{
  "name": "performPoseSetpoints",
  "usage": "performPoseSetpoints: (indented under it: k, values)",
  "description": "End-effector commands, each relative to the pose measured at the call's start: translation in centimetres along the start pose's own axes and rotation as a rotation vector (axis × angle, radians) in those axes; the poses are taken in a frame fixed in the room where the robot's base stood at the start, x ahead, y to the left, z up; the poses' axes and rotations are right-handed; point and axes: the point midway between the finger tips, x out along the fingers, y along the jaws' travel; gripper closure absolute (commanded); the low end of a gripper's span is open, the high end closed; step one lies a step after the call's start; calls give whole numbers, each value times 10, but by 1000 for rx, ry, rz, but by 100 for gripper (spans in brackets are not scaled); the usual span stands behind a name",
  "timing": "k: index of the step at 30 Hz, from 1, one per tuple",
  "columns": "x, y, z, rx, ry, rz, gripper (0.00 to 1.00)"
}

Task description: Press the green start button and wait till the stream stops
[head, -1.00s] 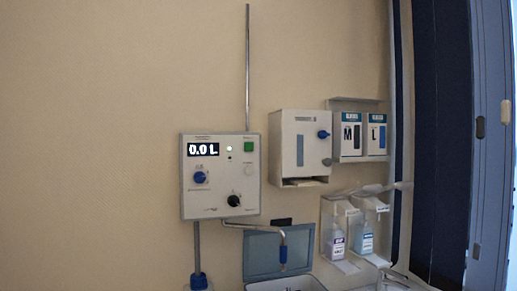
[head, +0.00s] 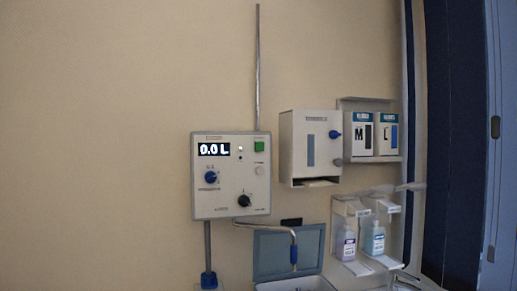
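A white control box (head: 225,190) hangs on the beige wall, a little left of the middle in the head view. Its display (head: 214,149) reads 0.0 L. The green start button (head: 259,146) is at the box's upper right. A small indicator light (head: 240,149) sits between the display and the button. A blue knob (head: 210,178) and a black knob (head: 243,200) are lower on the panel. A bent metal spout (head: 285,232) comes out below the box, and I see no stream from it. My gripper is not in the picture.
A lidded basin (head: 288,252) sits beneath the spout. To the right are a white dispenser (head: 331,146), two glove boxes marked M (head: 360,135) and L (head: 388,135), and two bottles (head: 347,243) on wall holders. A dark blue panel (head: 455,140) stands at the far right.

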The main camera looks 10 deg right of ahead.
Motion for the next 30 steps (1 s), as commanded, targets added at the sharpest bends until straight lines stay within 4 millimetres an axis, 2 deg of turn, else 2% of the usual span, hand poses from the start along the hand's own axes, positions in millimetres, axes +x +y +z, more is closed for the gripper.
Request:
performPoseSetpoints:
  k: [1,6,7,30]
  values:
    - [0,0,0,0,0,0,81]
    - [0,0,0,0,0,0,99]
    - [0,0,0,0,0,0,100]
    - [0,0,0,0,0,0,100]
